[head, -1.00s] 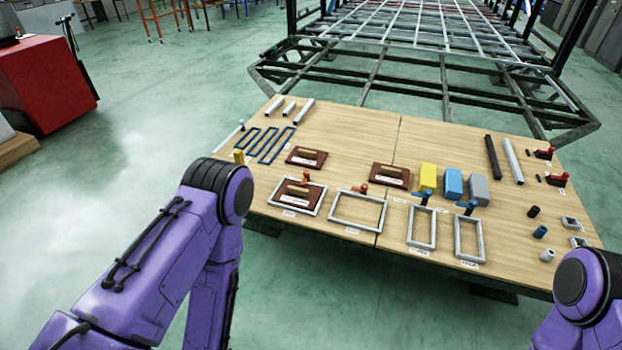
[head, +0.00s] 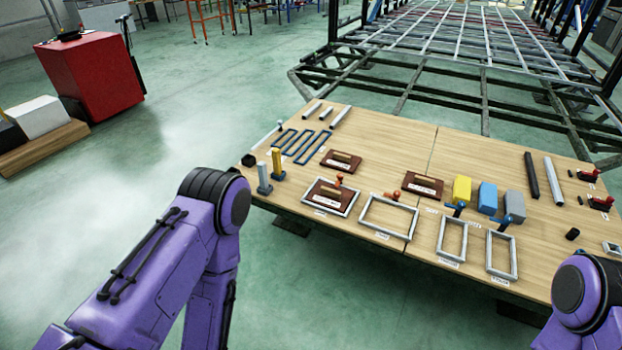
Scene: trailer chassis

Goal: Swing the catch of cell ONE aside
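Several grey rectangular frames lie along the front of the wooden table, with small white labels too small to read, so I cannot tell which is cell ONE. The leftmost frame (head: 304,197) has a brown board with a tan handle (head: 330,193) inside it. An orange-red catch (head: 338,180) sits at its back edge. The wide frame beside it (head: 362,212) is empty and has an orange-red catch (head: 396,196). Two narrow empty frames to the right have blue catches (head: 457,209) (head: 504,224). Neither gripper is in view; only my purple arm links show.
Two more brown boards (head: 342,161) (head: 423,184) lie behind the frames. Yellow (head: 462,190), blue (head: 488,198) and grey (head: 514,207) blocks stand at the right. A grey post (head: 264,180) and a yellow post (head: 277,165) stand at the left edge. The table's back middle is clear.

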